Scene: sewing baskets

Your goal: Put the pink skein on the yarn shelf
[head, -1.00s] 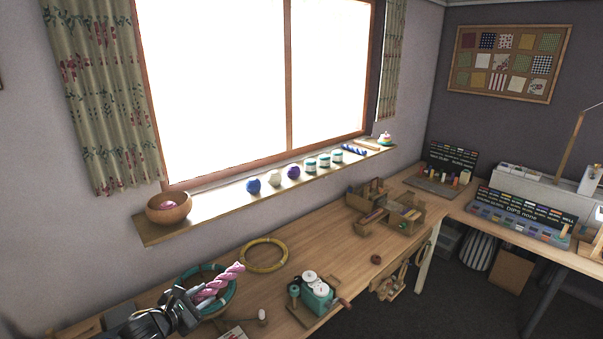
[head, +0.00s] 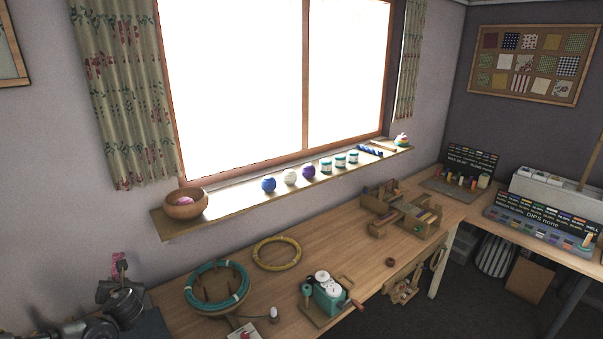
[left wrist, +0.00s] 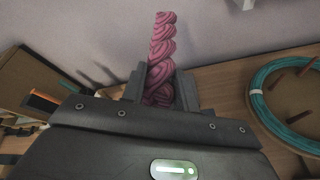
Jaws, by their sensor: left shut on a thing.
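The pink skein (left wrist: 162,50) is a twisted hank, held upright between the fingers of my left gripper (left wrist: 160,88) in the left wrist view. In the head view the skein (head: 119,265) shows at the lower left, above my left gripper (head: 119,285), largely seen end-on or hidden by it. The gripper is left of the round stand with teal yarn. A wooden shelf (head: 240,206) runs under the window, holding a bowl and yarn balls; I cannot tell whether it is the yarn shelf. My right gripper is out of view.
On the workbench (head: 365,247) are the teal-wound stand (head: 189,293), a yellow hoop (head: 257,254), a green winder (head: 329,298) and wooden organisers (head: 374,205). A wooden bowl (head: 184,213) sits at the shelf's left end, with blue, white and purple balls further right.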

